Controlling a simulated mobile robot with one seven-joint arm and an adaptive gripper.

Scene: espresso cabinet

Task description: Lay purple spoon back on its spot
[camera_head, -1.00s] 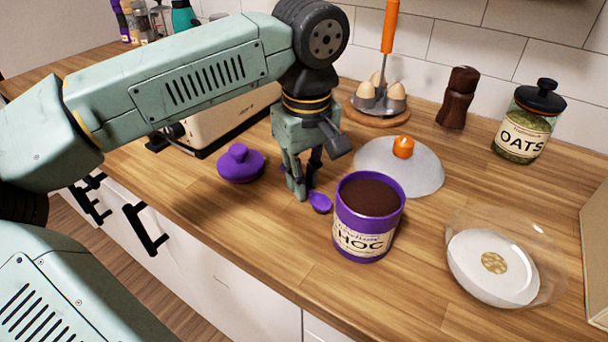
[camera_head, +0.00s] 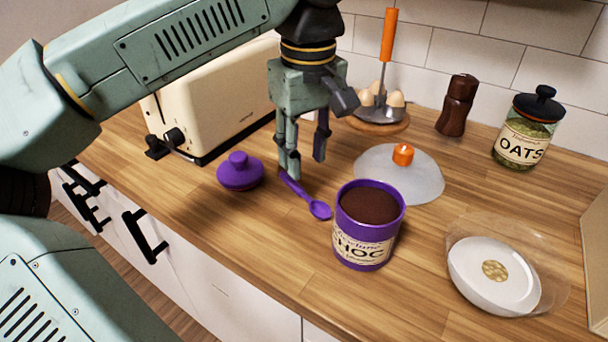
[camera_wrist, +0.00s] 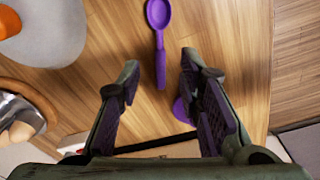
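The purple spoon (camera_head: 306,197) lies on the wooden counter between the purple lid and the purple-wrapped jar, its bowl towards the jar. In the wrist view the spoon (camera_wrist: 159,42) lies bowl away from me, its handle end just ahead of the space between my fingers. My gripper (camera_head: 305,168) is above the handle end, pointing down. In the wrist view my gripper (camera_wrist: 163,105) has its two fingers wide apart with nothing between them.
The open HOC jar (camera_head: 366,228) holds dark powder. Its purple lid (camera_head: 240,172) lies left of the spoon. A clear lid with an orange knob (camera_head: 403,154), a white plate (camera_head: 480,280) and a cream toaster (camera_head: 215,95) stand around. The counter's front middle is clear.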

